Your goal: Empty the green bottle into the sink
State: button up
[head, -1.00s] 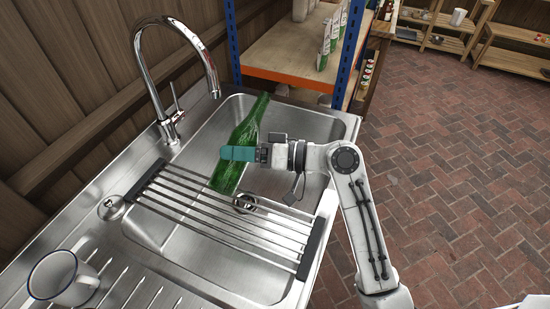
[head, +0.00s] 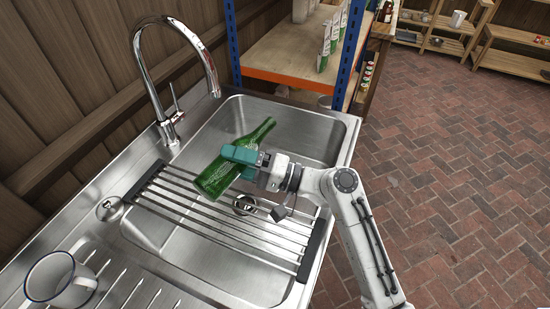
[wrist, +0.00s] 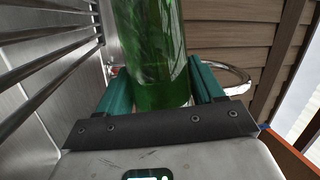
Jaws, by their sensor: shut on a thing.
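The green bottle (head: 217,176) is held over the steel sink (head: 290,131) in the head view. It is tilted, with its neck toward the upper right and its base toward the lower left. My gripper (head: 238,156) has its teal fingers shut on the bottle's body. In the wrist view the bottle (wrist: 152,50) stands between the two teal fingers (wrist: 163,92). Whether liquid is in the bottle or flowing from its mouth cannot be told.
A metal drying rack (head: 215,228) spans the front of the sink. A chrome faucet (head: 140,60) rises at the back left. A white enamel mug (head: 62,279) stands on the drainboard at the lower left. A shelf with blue posts (head: 232,45) stands behind the sink.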

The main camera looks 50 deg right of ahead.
jog(key=shift+r+m+t, duration=0.2)
jog(key=shift+m+t, duration=0.1)
jog(key=shift+m, duration=0.3)
jog(key=shift+r+m, duration=0.3)
jog(key=shift+d+r+m+t+p, duration=0.15)
jog(key=shift+r+m+t+p, duration=0.25)
jog(key=shift+r+m+p, duration=0.3)
jog(key=shift+d+r+m+h, duration=0.1)
jog(key=shift+m+h, duration=0.2)
jog(key=shift+m, duration=0.2)
jog(key=shift+w+t, duration=0.15)
jog(key=shift+t, duration=0.15)
